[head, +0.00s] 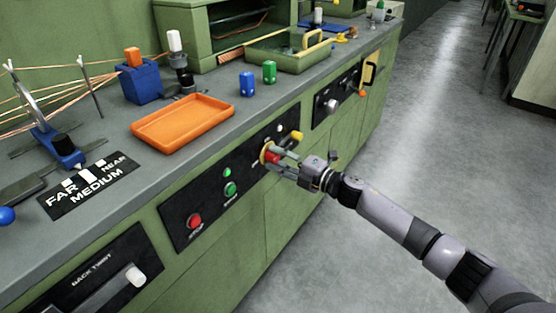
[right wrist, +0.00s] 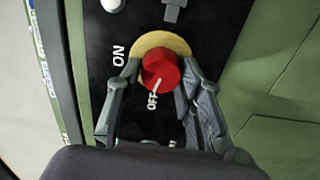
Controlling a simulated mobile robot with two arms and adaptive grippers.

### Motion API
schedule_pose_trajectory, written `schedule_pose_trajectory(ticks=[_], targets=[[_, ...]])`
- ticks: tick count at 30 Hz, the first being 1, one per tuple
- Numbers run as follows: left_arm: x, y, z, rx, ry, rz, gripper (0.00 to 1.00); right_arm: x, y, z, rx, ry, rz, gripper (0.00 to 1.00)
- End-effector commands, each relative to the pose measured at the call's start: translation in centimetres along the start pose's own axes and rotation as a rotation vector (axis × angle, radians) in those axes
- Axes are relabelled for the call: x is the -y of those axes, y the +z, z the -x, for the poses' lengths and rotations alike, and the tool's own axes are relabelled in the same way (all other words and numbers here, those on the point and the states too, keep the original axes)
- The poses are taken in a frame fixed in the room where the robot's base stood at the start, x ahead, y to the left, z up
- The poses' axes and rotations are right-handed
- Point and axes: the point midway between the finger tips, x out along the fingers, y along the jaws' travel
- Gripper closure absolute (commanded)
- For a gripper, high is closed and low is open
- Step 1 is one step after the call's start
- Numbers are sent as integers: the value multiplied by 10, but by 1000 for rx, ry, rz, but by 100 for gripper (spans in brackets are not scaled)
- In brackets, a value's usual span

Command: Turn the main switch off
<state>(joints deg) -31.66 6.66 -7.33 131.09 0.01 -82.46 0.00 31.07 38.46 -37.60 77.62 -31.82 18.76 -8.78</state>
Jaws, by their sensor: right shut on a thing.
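The main switch is a red knob (head: 271,157) on a yellow disc, set in the black front panel of the green bench. In the right wrist view the red knob (right wrist: 161,68) has a white pointer line aimed at the word OFF, and the word ON is to its left. My right gripper (head: 280,160) is shut on the red knob, with one finger on each side of it, as the right wrist view also shows (right wrist: 160,78). My left gripper is not in view.
The black panel also carries a green button (head: 230,188) and a red stop button (head: 194,221) left of the knob. An orange tray (head: 184,140) lies on the bench above.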

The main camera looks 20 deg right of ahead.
Motion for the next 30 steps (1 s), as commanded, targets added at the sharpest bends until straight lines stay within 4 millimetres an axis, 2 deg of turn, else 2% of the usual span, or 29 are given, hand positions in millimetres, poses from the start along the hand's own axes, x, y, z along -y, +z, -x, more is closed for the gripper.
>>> schedule_pose_trajectory(ticks=[6,15,30], targets=[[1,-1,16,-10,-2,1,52,3,-1,0,-1,-2,139,94],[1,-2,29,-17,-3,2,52,3,-1,0,-1,-2,236,94],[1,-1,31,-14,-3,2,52,3,-1,0,-2,-3,256,94]])
